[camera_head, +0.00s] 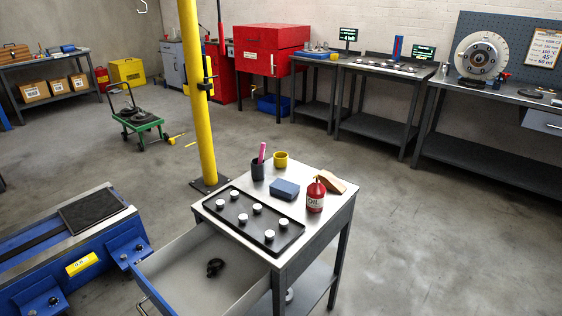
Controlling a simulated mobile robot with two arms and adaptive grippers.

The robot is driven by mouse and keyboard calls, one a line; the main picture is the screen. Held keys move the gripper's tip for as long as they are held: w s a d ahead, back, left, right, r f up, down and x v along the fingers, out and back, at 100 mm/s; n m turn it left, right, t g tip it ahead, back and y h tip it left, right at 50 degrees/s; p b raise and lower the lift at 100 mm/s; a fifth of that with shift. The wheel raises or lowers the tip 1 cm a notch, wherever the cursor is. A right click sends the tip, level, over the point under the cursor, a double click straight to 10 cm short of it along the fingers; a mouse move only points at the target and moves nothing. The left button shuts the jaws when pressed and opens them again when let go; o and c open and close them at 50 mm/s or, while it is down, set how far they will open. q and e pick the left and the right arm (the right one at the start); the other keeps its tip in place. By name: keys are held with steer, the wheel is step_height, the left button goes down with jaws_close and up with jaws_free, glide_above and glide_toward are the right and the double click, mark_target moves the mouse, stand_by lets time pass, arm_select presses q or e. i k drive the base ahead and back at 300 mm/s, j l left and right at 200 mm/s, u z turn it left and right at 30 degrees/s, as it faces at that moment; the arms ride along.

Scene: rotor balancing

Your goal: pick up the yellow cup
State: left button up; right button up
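The yellow cup (281,159) stands upright at the back of the small metal table (325,226). It is just behind and to the right of a dark cup (258,169) that holds a pink stick-like item. The front of the yellow cup is unobstructed. Neither of my grippers shows in the head view.
A black tray (240,229) with several white-topped pieces, a blue block (285,189), a red oil bottle (316,195) and a brown brush-like item (334,183) share the tabletop. The drawer (185,257) is open. A yellow post (199,100) stands behind the table.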

mark_target(281, 160)
steer(key=i+l+z, duration=0.65)
steer(key=i+l, duration=0.2)
steer(key=i+l+z, duration=0.3)
steer(key=i, duration=0.2)
steer(key=i+l+z, duration=0.3)
steer(key=i, duration=0.2)
steer(key=i+u, duration=0.2)
steer(key=i, duration=0.35)
steer(key=i+l+u, duration=0.15)
steer(key=i, duration=0.35)
steer(key=i+l+u, duration=0.2)
steer(key=i, duration=0.35)
steer(key=i+u, duration=0.2)
steer(key=u, duration=0.3)
steer(key=i+u, duration=0.2)
steer(key=u, duration=0.25)
steer(key=i+l+u, duration=0.1)
steer(key=u, duration=0.4)
steer(key=i+l+u, duration=0.2)
steer(key=u, duration=0.25)
steer(key=i+l, duration=0.05)
steer(key=i, duration=0.05)
